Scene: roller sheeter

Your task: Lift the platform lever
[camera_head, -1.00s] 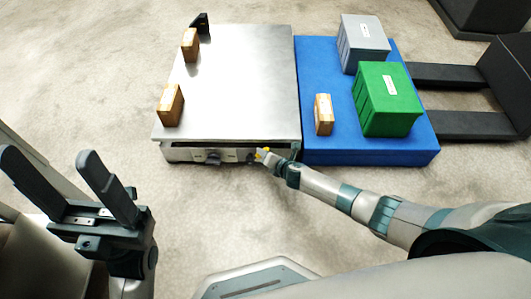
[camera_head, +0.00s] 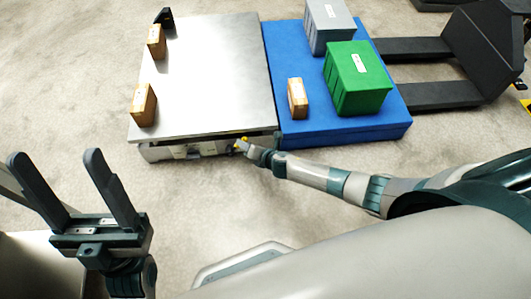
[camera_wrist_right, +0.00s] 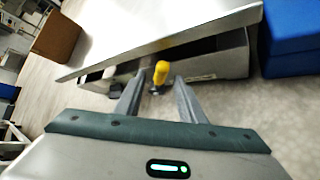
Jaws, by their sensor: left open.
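The platform (camera_head: 205,80) is a flat metal top over a low base. The lever is a yellow knob (camera_head: 243,143) at the right end of the platform's front side; it also shows in the right wrist view (camera_wrist_right: 161,72). My right gripper (camera_head: 241,147) is at this lever. In the right wrist view its two fingers (camera_wrist_right: 158,88) stand apart, one on either side of the yellow knob, with gaps visible. My left gripper (camera_head: 52,178) is open, empty and raised at the lower left, away from the platform.
Two brown boxes (camera_head: 144,105) (camera_head: 156,42) stand along the platform's left edge. A blue pallet (camera_head: 395,124) adjoins its right side, bearing a green crate (camera_head: 358,80), a grey crate (camera_head: 329,25) and a small brown box (camera_head: 297,98). Dark forks (camera_head: 430,95) extend right.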

